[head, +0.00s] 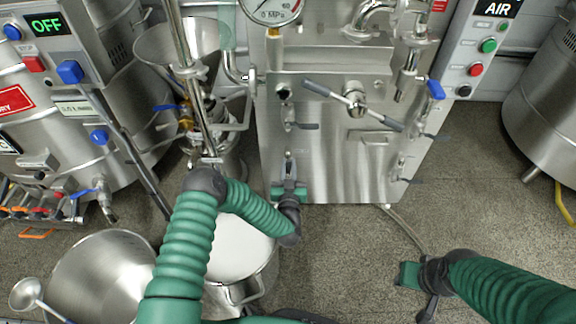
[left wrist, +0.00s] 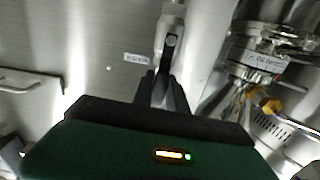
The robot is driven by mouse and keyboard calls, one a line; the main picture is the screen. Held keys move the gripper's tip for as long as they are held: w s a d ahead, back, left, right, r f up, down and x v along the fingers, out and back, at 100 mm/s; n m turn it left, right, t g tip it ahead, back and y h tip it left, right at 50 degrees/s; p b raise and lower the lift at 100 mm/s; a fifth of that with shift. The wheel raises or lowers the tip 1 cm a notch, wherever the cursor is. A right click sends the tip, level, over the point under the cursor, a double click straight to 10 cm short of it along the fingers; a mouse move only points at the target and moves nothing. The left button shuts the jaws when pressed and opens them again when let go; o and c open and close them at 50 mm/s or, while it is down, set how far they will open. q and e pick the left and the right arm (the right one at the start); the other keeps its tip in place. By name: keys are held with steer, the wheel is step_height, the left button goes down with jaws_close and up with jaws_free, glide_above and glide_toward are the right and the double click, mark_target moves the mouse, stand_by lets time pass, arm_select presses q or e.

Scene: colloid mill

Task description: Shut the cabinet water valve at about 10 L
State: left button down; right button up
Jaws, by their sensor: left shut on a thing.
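The steel cabinet (head: 330,150) stands in the middle of the head view. A small valve (head: 288,165) sits low on its left front, just above my left gripper (head: 289,190). In the left wrist view the valve (left wrist: 172,30) has a grey body and a dark lever. The left gripper (left wrist: 163,95) is shut on that lever. A small label beside it is too blurred to read. My right gripper (head: 418,285) is low on the right, over the floor and away from the cabinet; its finger opening is unclear. No litre reading is legible.
A steel pot with white contents (head: 240,250) stands below my left arm. An empty steel bowl (head: 100,275) with a ladle (head: 27,293) is at lower left. A hose (head: 405,230) runs over the floor. A long-handled lever (head: 355,103) crosses the cabinet front. Right floor is mostly clear.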

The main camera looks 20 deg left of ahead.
arm_select(q)
steer(key=shift+w+d+f+m+p, duration=0.1)
steer(key=shift+d+f+m+p, duration=0.1)
steer(key=shift+d+m+p, duration=0.65)
steer(key=shift+w+d+f+m+p, duration=0.2)
steer(key=shift+d+m+p, duration=0.1)
steer(key=shift+m, duration=1.05)
steer(key=shift+w+d+f+m+p, duration=0.15)
steer(key=shift+d+m+p, duration=0.4)
steer(key=shift+m, duration=0.55)
steer(key=shift+s+f, duration=0.1)
steer(key=shift+f, duration=0.05)
steer(key=c, duration=1.3)
jaws_free()
